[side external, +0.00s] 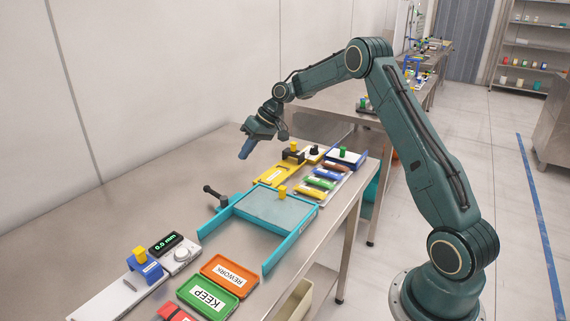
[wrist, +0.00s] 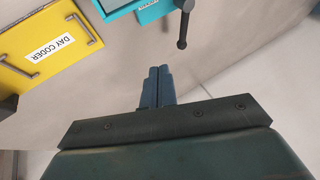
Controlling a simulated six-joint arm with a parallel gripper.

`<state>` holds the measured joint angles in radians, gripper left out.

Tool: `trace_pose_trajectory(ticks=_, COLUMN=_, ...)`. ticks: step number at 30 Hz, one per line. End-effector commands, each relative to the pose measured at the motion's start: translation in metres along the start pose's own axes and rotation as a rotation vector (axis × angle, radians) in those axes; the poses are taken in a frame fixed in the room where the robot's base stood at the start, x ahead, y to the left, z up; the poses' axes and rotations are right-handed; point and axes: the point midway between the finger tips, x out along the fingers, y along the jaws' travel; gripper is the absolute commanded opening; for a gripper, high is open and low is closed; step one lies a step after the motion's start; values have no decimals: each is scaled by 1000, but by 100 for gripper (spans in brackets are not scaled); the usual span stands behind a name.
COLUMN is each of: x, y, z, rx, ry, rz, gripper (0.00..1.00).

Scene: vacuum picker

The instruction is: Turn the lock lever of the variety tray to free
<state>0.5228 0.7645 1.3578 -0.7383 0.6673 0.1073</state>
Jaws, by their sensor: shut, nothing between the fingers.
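The teal tray (side external: 275,207), which I take to be the variety tray, lies on the steel bench with two teal rails and a yellow knob. The dark lock lever (side external: 213,194) with a round knob sticks out at its back left corner. In the wrist view, the lever (wrist: 184,24) hangs from the teal edge (wrist: 153,11), its knob end pointing down the picture. My gripper (side external: 245,152) is in the air above the bench, behind the tray and right of the lever.
A yellow DAY CODER unit (wrist: 42,47) with dark handles is beside the teal edge; it also shows beside the tray (side external: 278,173). Coloured blocks (side external: 321,182) lie farther right. Orange REWORK (side external: 228,273) and green KEEP (side external: 207,297) trays are in front. Bench behind the lever is clear.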

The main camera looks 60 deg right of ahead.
Motion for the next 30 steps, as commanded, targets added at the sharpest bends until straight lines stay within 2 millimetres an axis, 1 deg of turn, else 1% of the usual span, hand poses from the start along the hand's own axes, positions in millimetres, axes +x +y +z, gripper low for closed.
trace_pose_trajectory(ticks=8, x=33, y=-1, z=1, rx=-1, ry=-2, rz=-2, gripper=0)
trace_pose_trajectory(ticks=20, x=94, y=-1, z=1, rx=-1, ry=-3, rz=-1, gripper=0)
trace_pose_trajectory(ticks=24, x=104, y=-17, z=2, rx=-3, ry=-2, rz=-1, gripper=0)
trace_pose_trajectory(ticks=30, x=113, y=-30, z=3, rx=-2, ry=-1, rz=-1, gripper=0)
